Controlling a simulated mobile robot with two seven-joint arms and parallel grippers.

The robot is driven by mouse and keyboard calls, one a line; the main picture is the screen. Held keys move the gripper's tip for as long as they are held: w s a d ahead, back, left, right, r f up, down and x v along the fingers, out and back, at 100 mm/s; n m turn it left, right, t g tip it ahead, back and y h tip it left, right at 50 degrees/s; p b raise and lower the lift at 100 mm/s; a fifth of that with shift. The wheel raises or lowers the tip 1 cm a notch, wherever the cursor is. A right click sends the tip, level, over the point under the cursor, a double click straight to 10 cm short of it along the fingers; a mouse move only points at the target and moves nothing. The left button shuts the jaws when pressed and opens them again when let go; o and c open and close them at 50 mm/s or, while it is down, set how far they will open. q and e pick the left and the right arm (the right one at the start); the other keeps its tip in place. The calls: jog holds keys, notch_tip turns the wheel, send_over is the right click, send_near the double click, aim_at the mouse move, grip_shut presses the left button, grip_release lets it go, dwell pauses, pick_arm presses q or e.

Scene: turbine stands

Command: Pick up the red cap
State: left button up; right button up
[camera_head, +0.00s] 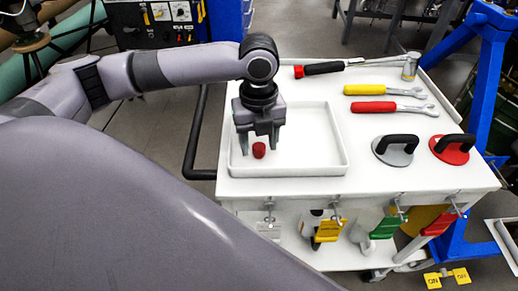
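A small red cap (259,150) is at the white tray (347,166) on top of the white cart. My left gripper (259,146) points down over the tray, with its two dark fingers spread apart. The cap shows between the fingertips, with a gap to either side, so the gripper looks open and not closed on it. I cannot tell the exact height of the fingertips above the tray floor. My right gripper is not in view.
Blue stand legs (482,95) rise at the right. The tray's right half is clear.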

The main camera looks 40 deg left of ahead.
pick_arm(q)
grip_shut()
jog(key=shift+r, duration=0.1)
notch_tip(320, 180, up, 20)
jog(key=p, duration=0.3)
jog(key=shift+p, duration=0.35)
dwell(0.4)
jog(key=n+p, duration=0.2)
jog(key=n, duration=2.1)
send_near(259, 146)
jog(key=d, duration=0.4)
jog(key=shift+d+f+n, duration=0.2)
jog(key=shift+f+n, duration=0.1)
jog(key=shift+n, duration=0.5)
jog(key=shift+d+f+n, duration=0.15)
jog(key=shift+f+n, duration=0.15)
jog(key=shift+n, duration=0.5)
